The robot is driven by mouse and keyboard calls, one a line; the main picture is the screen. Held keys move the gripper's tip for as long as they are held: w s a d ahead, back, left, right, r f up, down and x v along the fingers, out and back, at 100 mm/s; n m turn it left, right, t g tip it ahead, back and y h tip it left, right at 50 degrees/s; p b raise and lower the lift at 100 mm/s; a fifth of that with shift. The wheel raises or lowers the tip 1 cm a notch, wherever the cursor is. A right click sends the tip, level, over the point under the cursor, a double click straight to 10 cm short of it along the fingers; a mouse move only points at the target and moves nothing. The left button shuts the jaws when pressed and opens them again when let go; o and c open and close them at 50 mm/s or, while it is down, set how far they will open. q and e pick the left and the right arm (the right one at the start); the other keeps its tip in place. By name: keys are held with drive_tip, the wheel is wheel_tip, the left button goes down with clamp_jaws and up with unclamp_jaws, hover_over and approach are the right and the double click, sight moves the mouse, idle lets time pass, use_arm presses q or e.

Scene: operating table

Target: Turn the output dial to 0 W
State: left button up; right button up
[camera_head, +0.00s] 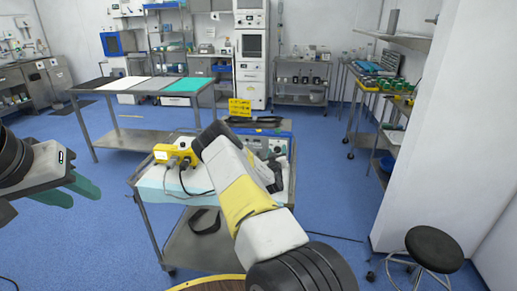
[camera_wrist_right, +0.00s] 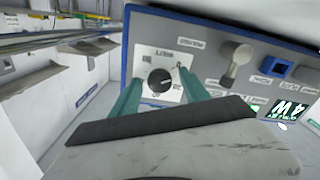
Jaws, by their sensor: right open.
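The output dial (camera_wrist_right: 160,82) is a round black knob with a white pointer mark on a white panel. It belongs to the blue-edged unit (camera_wrist_right: 222,30), which also shows on the cart in the head view (camera_head: 279,137). A green display (camera_wrist_right: 288,111) on the unit appears to read 4 W. My right gripper (camera_wrist_right: 160,75) is open, with one green finger on each side of the dial; whether they touch it I cannot tell. In the head view my right arm hides much of that area. My left gripper (camera_head: 88,188) is open and empty at the left, away from the cart.
The cart (camera_head: 150,213) also holds a yellow device (camera_head: 176,154) with black cables, left of my right arm. A yellow sign (camera_head: 240,107) stands behind the unit. A steel table (camera_head: 95,88) is at back left, and a black stool (camera_head: 434,249) at front right.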

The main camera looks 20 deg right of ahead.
clamp_jaws()
drive_tip(key=shift+n, duration=1.6)
unclamp_jaws()
drive_tip(key=shift+s, duration=0.1)
drive_tip(key=v, duration=0.7)
drive_tip(key=shift+s+a, duration=0.2)
drive_tip(key=shift+s, duration=0.1)
